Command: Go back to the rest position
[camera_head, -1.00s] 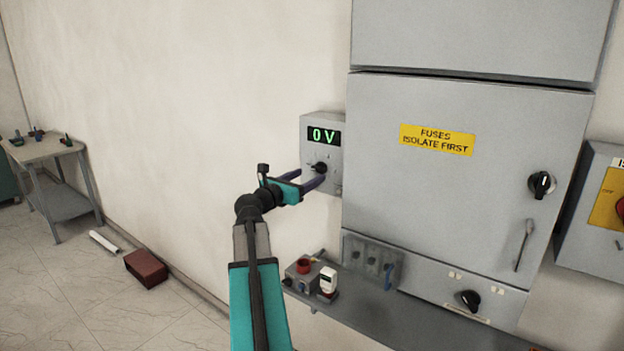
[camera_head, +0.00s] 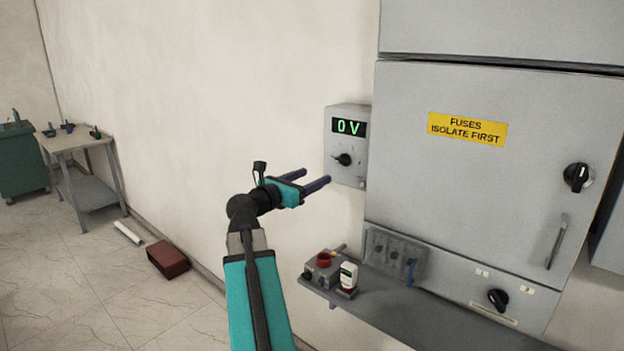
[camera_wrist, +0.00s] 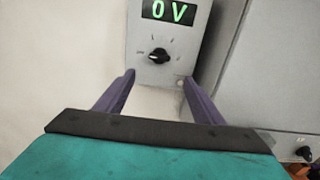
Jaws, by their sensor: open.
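My gripper (camera_head: 316,180) is open, with its two purple fingers apart and nothing between them. In the head view it is to the left of the grey voltmeter box (camera_head: 358,175), apart from it. The box has a green display (camera_head: 349,127) reading 0 V and a black rotary knob (camera_head: 343,160). In the wrist view the fingers (camera_wrist: 158,88) point toward the box, and the knob (camera_wrist: 158,56) shows ahead, between and beyond the fingertips.
A large grey cabinet (camera_head: 480,180) with a yellow fuses label stands right of the box. A grey shelf (camera_head: 400,308) below holds a small device with a red top (camera_head: 323,262) and a white item (camera_head: 348,276). A side table (camera_head: 82,140) and a red-brown box (camera_head: 168,260) are at left.

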